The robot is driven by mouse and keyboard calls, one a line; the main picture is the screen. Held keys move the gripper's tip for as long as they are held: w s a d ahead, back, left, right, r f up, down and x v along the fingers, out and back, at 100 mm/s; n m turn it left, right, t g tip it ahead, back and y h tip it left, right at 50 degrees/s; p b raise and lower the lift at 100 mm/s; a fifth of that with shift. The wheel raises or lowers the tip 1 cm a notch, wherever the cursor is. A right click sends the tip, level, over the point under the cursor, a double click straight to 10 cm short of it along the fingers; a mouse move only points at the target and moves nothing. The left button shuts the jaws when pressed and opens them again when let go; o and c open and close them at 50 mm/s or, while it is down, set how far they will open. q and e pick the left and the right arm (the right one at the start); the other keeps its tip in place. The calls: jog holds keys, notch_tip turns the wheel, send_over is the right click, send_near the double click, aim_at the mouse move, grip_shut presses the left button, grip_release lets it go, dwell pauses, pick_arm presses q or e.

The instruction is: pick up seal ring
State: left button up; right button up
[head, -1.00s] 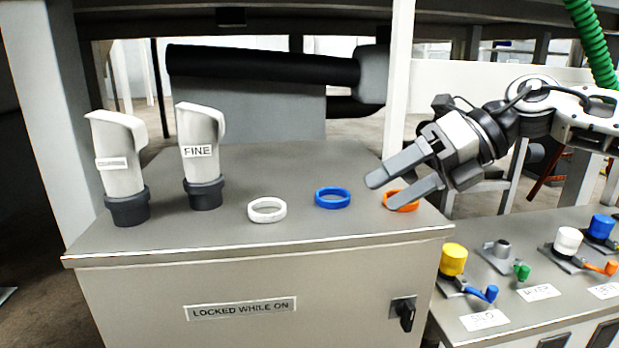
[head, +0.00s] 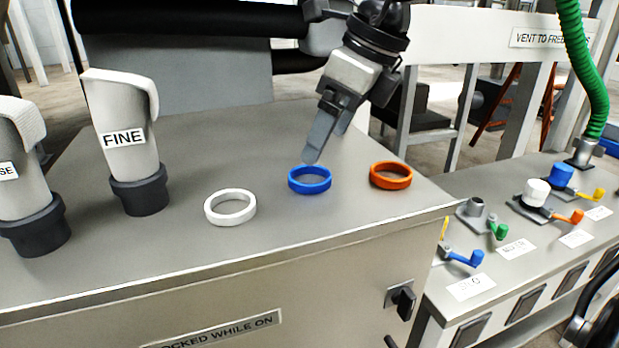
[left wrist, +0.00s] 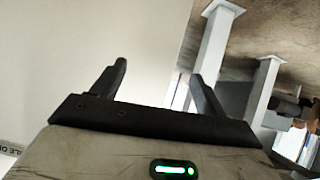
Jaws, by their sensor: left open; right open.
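Three seal rings lie flat on the grey cabinet top: a white ring (head: 209,215), a blue ring (head: 310,187) and an orange ring (head: 391,183). My right gripper (head: 314,155) points down with its fingertips just above the back rim of the blue ring. Its fingers nearly overlap in the head view, and it holds nothing. I cannot tell whether a fingertip touches the ring. In the left wrist view my left gripper (left wrist: 162,80) is open and empty, with no ring near it.
Two white spouts with dark collars, one labelled FINE (head: 124,137), stand left of the rings. A black knob (head: 402,299) is on the cabinet front. A lower bench (head: 500,262) at right carries several coloured caps and levers. The cabinet's front top strip is clear.

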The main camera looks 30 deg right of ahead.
aim_at(305, 183)
jog(key=x, duration=0.5)
jog(key=shift+a+f, duration=0.25)
jog(key=shift+f, duration=0.1)
jog(key=c, duration=1.1)
jog(key=shift+o, duration=0.2)
jog(key=shift+r, duration=0.1)
